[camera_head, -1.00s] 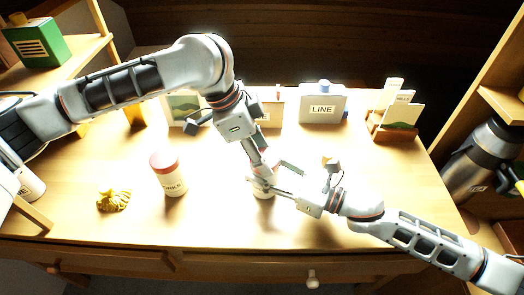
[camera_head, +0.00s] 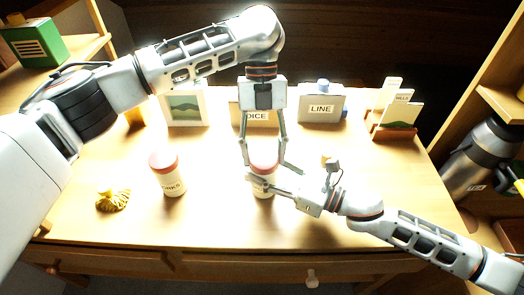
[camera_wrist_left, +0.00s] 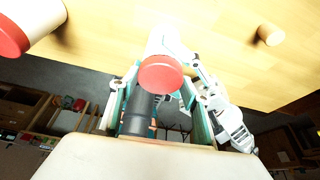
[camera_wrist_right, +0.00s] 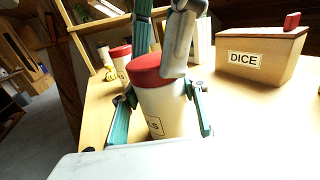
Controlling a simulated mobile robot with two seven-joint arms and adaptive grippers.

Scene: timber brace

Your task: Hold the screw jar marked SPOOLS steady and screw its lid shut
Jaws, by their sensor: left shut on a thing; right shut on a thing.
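The jar (camera_head: 263,189) stands upright near the table's front middle, with a red lid (camera_head: 264,158) on its top. In the right wrist view its white body (camera_wrist_right: 165,112) has a label of which only the last letters, ending in S, show. My right gripper (camera_head: 268,184) is shut around the jar's body from the right. My left gripper (camera_head: 264,163) comes down from above with its fingers either side of the red lid, shut on it. The left wrist view shows the lid (camera_wrist_left: 161,75) between the fingers. How far the lid is screwed down cannot be told.
Another red-lidded jar (camera_head: 167,175), its label ending in OKS, stands left of the held jar. A yellow bundle (camera_head: 113,200) lies further left. A DICE box (camera_head: 243,112), a LINE container (camera_head: 321,106), a picture frame (camera_head: 186,106) and a card holder (camera_head: 390,128) stand behind.

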